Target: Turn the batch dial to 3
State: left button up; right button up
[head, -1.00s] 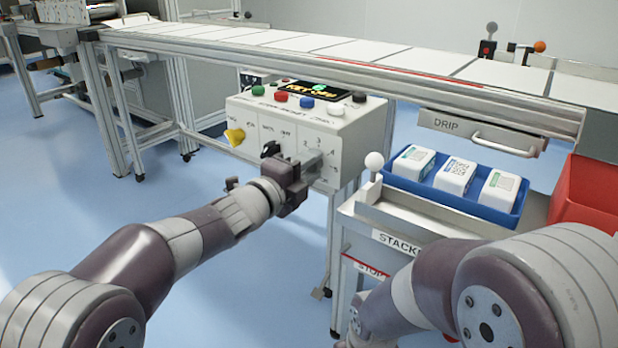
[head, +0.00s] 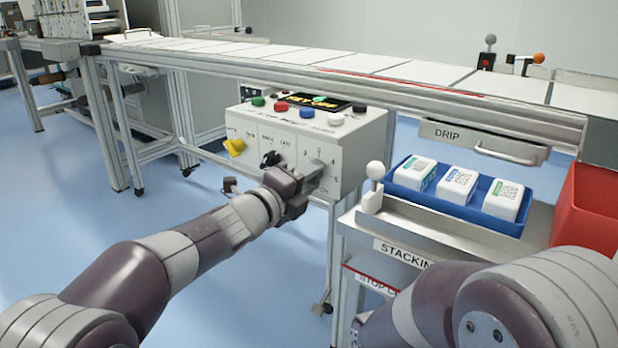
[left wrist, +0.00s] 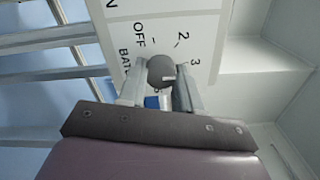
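The batch dial (left wrist: 158,70) is a dark grey round knob with a short light mark, on a white panel (left wrist: 120,20) marked OFF, 2 and 3. The mark points towards the right; I cannot tell which label it lines up with. My left gripper's fingers (left wrist: 160,90) stand on either side of the knob, close against it; whether they clamp it is unclear. In the head view my left gripper (head: 312,178) reaches the front of the control box (head: 355,150) and hides this dial. My right gripper is out of view.
A yellow knob (head: 235,147) and a black dial (head: 270,159) sit left of the gripper. Coloured buttons and a display (head: 318,102) are on top. A stacking table (head: 400,233) with a blue tray (head: 445,206) and a red bin (head: 590,205) stand right.

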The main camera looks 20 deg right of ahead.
pick_arm(q)
jog(key=o, duration=0.4)
jog(key=shift+f, duration=0.15)
jog(key=shift+c, duration=0.2)
jog(key=p+v, duration=0.3)
jog(key=v, duration=0.9)
jog(key=shift+s+a, duration=0.25)
jog(key=shift+a, duration=0.05)
